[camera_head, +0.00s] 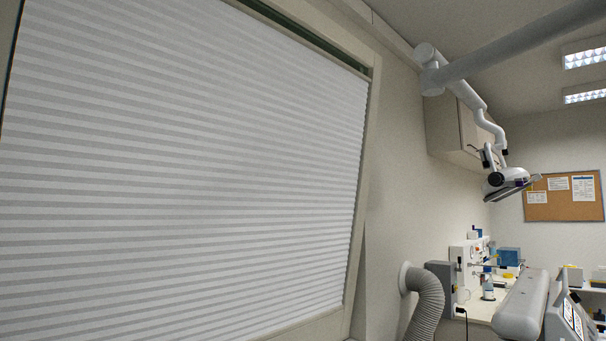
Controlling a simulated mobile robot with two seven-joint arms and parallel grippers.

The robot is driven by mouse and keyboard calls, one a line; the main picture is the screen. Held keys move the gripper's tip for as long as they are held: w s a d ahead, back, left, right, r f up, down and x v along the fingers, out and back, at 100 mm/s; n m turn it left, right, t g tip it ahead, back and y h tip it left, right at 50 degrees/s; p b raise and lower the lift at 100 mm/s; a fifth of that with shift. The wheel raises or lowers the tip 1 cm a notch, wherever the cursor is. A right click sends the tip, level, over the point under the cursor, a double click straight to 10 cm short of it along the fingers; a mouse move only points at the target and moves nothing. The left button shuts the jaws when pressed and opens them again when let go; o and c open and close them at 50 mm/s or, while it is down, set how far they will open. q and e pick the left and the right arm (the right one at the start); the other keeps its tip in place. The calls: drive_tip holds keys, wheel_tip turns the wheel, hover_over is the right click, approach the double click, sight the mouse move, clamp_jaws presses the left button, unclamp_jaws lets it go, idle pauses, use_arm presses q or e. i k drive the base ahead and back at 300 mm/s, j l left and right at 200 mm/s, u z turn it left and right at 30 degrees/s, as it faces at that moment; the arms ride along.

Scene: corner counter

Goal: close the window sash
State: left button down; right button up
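The window sash fills the left and middle of the head view. A pale pleated blind (180,170) covers nearly all of its face, so the glass behind is hidden. A light frame (366,185) runs down its right side. A narrow dark green strip (300,31) shows along the top, between the blind's upper edge and the frame. No handle shows, and I cannot tell how far the sash stands open. Neither of my grippers is in view.
A white jointed arm with a lamp-like head (506,182) hangs at the right. Below are a ribbed grey hose (428,302), a counter with lab items (487,308) and a rounded white body (522,307). A cork board (563,197) hangs on the far wall.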

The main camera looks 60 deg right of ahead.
sight(170, 169)
drive_tip(key=z, duration=1.5)
